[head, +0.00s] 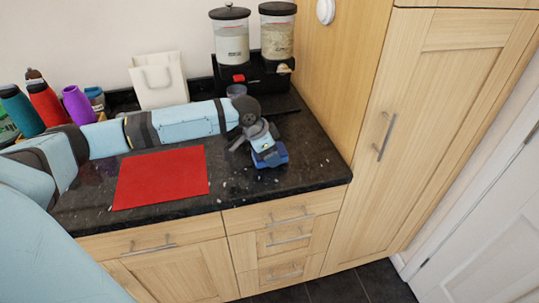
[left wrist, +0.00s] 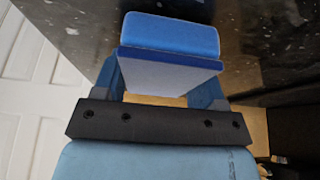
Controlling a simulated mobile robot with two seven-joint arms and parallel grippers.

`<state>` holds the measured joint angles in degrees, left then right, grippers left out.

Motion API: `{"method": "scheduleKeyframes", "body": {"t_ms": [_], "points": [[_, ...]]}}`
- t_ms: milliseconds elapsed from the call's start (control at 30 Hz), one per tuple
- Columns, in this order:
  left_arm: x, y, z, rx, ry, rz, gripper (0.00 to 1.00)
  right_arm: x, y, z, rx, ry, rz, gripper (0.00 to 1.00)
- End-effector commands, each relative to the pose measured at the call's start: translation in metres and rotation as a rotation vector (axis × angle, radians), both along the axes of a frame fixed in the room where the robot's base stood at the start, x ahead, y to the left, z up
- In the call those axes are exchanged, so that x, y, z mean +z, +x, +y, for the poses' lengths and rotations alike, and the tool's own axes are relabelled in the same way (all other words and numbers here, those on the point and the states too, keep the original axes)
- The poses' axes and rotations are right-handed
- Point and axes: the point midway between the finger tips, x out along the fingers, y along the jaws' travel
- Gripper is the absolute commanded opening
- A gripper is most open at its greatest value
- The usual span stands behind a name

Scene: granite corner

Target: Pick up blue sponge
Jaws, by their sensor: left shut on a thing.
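The blue sponge (head: 272,158) is at the right part of the dark granite counter, near its front edge. In the left wrist view the sponge (left wrist: 170,40) has a blue top and a paler grey-blue side, and it sits between the fingers. My left gripper (head: 264,150) reaches in from the left and is shut on the sponge. Its fingers also show in the left wrist view (left wrist: 168,80), one on each side of the sponge. Whether the sponge still touches the counter is hard to tell. My right gripper is in neither view.
A red mat (head: 160,178) lies left of the sponge. A white bag (head: 158,82) and several coloured bottles (head: 45,102) stand at the back left. A tall wooden cabinet (head: 440,110) bounds the right.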

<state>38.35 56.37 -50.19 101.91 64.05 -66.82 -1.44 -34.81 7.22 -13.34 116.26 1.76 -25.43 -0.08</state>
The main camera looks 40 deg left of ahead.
Motion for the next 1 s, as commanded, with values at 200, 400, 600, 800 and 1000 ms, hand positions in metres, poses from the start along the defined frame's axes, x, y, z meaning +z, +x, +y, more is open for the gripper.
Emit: {"method": "scheduleKeyframes", "body": {"t_ms": [200, 400, 600, 800, 1000], "points": [[0.043, 0.001, 0.000, -0.001, 0.000, -0.005, 0.43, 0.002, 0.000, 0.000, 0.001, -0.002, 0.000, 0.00], [0.098, 0.001, 0.000, 0.000, 0.000, -0.005, 0.43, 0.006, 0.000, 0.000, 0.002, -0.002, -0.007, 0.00], [0.152, 0.001, 0.000, -0.001, 0.000, -0.005, 0.43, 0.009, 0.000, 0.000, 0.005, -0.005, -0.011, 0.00], [0.186, 0.001, 0.000, -0.001, -0.001, -0.003, 0.43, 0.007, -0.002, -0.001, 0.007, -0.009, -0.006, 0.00], [0.198, 0.000, 0.000, 0.000, -0.001, -0.001, 0.43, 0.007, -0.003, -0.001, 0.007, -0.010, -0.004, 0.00]]}}
